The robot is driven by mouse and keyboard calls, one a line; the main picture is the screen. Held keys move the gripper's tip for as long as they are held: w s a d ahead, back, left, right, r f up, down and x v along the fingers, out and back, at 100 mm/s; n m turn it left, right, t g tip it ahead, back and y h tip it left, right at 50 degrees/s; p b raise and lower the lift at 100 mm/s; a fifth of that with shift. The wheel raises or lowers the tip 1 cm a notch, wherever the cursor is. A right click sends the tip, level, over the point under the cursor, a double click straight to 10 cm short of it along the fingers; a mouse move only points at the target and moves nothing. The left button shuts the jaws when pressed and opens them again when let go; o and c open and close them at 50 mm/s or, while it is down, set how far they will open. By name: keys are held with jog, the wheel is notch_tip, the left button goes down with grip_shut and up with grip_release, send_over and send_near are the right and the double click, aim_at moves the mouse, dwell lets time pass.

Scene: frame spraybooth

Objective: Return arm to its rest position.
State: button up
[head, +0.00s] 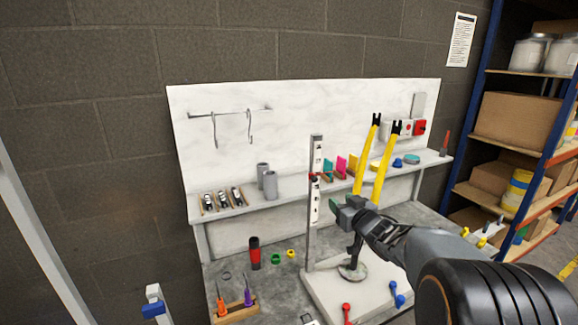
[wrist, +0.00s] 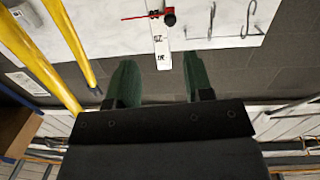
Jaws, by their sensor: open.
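My gripper (head: 342,207) is held out over the workbench in the head view, at the end of my arm, which reaches in from the lower right. In the wrist view its two green fingers (wrist: 160,85) stand apart with nothing between them. In the head view the fingertips are close to a grey upright post (head: 313,240) with white labelled plates. The wrist view shows a white labelled strip with a red clamp (wrist: 168,17) ahead of the fingers. I cannot tell whether the gripper touches the post.
A shelf (head: 230,210) carries grey cylinders and small coloured parts. On the bench (head: 285,295) are a red-black bottle (head: 254,253), a wooden tool holder (head: 235,313) and red and blue pieces. Blue-orange racking (head: 470,130) stands at right.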

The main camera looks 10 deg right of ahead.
jog(key=s+d+f+m+g+h, duration=0.4)
jog(key=s+d+f+g+h, duration=0.25)
jog(key=s+f, duration=0.2)
jog(key=s+a+r+g+y+p, duration=0.1)
jog(key=s+a+g+p, duration=0.1)
jog(key=s+a, duration=0.4)
jog(key=s+a+r+g+y+p, duration=0.1)
jog(key=s+a+g, duration=0.3)
jog(key=s, duration=0.9)
jog(key=shift+s+a+r+n+g+p, duration=0.25)
jog(key=shift+a+n+g+p, duration=0.15)
jog(key=shift+a, duration=0.55)
jog(key=shift+c, duration=0.4)
